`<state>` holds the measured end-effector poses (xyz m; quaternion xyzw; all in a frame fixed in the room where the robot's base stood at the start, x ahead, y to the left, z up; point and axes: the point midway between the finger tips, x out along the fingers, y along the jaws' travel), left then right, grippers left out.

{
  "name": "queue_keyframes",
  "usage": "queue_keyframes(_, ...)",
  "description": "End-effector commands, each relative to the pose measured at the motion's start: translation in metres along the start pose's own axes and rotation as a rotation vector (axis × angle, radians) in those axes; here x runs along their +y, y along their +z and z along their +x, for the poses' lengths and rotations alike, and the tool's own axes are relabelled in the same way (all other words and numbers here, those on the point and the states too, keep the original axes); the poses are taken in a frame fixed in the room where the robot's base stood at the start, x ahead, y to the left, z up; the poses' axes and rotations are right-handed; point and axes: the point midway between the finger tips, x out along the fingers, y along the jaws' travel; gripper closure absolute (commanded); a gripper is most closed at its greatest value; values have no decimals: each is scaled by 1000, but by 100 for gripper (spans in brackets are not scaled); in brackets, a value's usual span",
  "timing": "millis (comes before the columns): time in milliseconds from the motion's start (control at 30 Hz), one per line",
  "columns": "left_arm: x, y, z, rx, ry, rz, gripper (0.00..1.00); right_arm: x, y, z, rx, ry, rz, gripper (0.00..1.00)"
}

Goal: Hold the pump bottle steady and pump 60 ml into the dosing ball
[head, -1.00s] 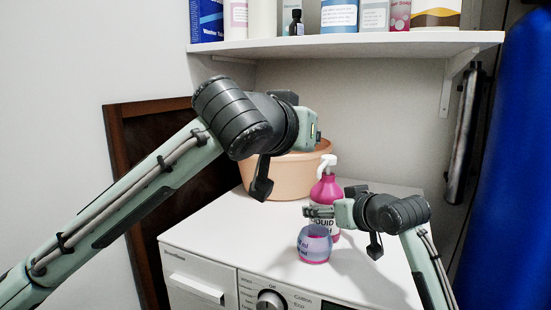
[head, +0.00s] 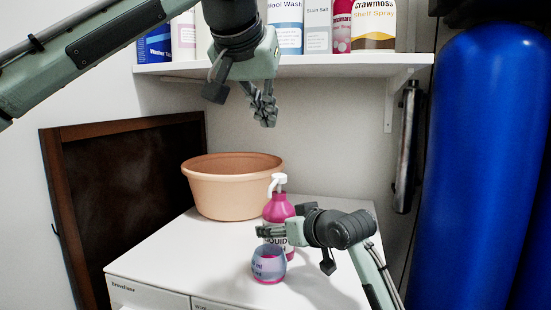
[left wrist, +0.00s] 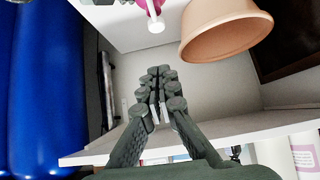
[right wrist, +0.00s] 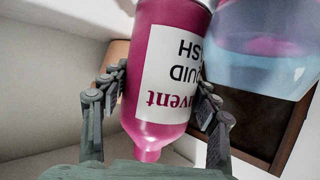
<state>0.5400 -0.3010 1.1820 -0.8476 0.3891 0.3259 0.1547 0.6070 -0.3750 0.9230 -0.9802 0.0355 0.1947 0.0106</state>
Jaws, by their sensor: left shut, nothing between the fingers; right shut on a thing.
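The pump bottle (head: 279,208), pink with a white pump head (head: 278,182), stands upright on the white machine top. My right gripper (head: 272,231) is shut around its body; the right wrist view shows the bottle (right wrist: 155,95) between both fingers. The dosing ball (head: 268,265), bluish and translucent with pink low down, stands just in front of the bottle. It also shows in the right wrist view (right wrist: 262,55). My left gripper (head: 265,112) is shut and empty, fingers pointing down, well above the pump head. In the left wrist view the white pump head (left wrist: 155,22) lies beyond the fingertips.
A peach tub (head: 230,190) stands at the back, left of the bottle. A white shelf (head: 330,66) with several containers is on the wall behind my left gripper. A big blue cylinder (head: 480,160) stands at right. The machine top (head: 165,250) is clear at left.

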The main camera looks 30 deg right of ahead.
Motion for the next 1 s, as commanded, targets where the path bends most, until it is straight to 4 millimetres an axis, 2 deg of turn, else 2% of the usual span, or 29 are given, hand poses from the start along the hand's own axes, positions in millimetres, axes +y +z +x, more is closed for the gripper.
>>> queue_keyframes(167, 0, 1, 17, -3, 0, -1, 100, 0, 0, 0, -1, 0, 1, 95)
queue_keyframes(600, -1, 4, 106, -1, -1, 0, 100, 0, 0, 0, -1, -1, 1, 95)
queue_keyframes(800, -1, 23, 122, 0, -1, 0, 100, 0, 0, 0, -1, 0, 1, 95)
queue_keyframes(1000, 0, 28, 128, 1, 0, 0, 100, 0, 0, 0, -1, 0, 1, 95)
